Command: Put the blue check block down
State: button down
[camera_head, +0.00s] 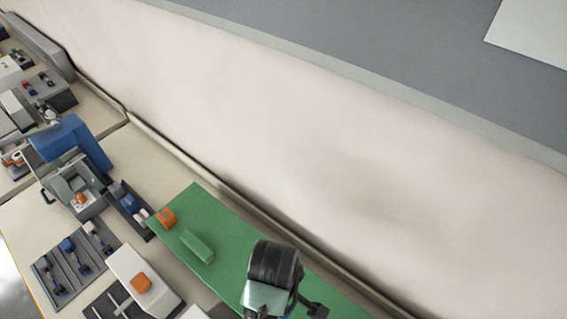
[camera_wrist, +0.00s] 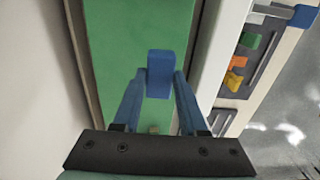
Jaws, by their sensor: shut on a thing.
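The blue check block (camera_wrist: 160,74) shows in the wrist view between the blue fingertips of my gripper (camera_wrist: 158,86). My gripper is shut on it, and the block is over the green mat (camera_wrist: 120,40). I cannot tell whether the block touches the mat. In the head view my wrist covers the near right part of the green mat (camera_head: 190,212), and the block is hidden there. A green block (camera_head: 197,246) and an orange block (camera_head: 166,217) lie on the mat's left part.
A white box with an orange piece (camera_head: 141,283) on it stands left of the mat. A grey rack of tools (camera_head: 76,262) and a blue machine (camera_head: 72,146) are farther left. A wall runs along the mat's far side. Bare mat lies around the held block.

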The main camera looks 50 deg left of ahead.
jog(key=f, duration=0.5)
jog(key=shift+s+d+p, duration=0.2)
jog(key=shift+s+p, duration=0.1)
jog(key=shift+p, duration=0.1)
jog(key=shift+f+p, duration=0.3)
jog(key=shift+f, duration=1.9)
jog(key=shift+w, duration=0.1)
jog(key=shift+f, duration=0.15)
jog(key=shift+c, duration=2.3)
grip_release()
notch_tip(320, 180, up, 12)
jog(key=shift+r+b, duration=0.2)
jog(key=shift+b, duration=0.4)
